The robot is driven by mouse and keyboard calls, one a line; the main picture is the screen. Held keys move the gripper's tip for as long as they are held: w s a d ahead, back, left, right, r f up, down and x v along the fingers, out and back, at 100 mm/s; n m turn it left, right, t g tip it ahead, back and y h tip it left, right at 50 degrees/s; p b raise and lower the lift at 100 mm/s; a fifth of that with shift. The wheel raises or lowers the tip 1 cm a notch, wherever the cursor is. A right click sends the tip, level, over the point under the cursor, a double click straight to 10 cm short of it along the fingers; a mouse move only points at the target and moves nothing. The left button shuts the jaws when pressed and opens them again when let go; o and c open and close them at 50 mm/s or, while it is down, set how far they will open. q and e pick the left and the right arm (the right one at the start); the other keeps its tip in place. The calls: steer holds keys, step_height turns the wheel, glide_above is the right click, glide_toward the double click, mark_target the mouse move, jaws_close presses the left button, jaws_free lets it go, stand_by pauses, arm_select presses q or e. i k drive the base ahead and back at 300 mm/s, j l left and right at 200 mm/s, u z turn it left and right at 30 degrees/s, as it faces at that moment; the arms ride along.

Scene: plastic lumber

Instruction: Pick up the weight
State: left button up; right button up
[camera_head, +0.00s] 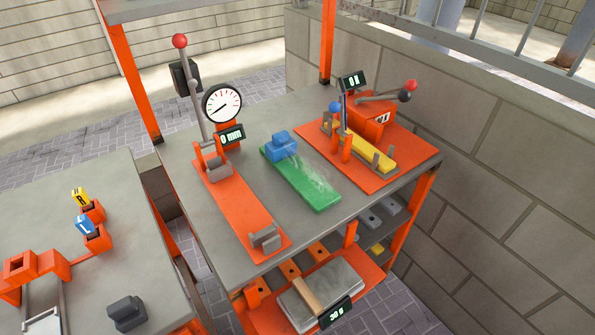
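A dark grey block (127,312) with a raised top sits near the front right of the left table (125,205). It looks most like the weight, but no label shows on it. A blue block (281,145) rests on the far end of a green plank (308,185) on the right workbench. Neither of my grippers is in view, and nothing is seen held.
The workbench (186,150) carries an orange gauge rig (240,207) and an orange clamp rig (402,170). Below, a scale (352,279) reading 30 g holds a tan strip (306,296). Orange holders (93,212) stand on the left table. A gap separates the tables.

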mark_target(128, 314)
steer(key=j+u, duration=0.15)
steer(key=u, duration=0.25)
steer(key=k+j+u, duration=0.15)
steer(key=u, duration=0.2)
steer(key=j+u, duration=0.15)
steer(key=u, duration=0.25)
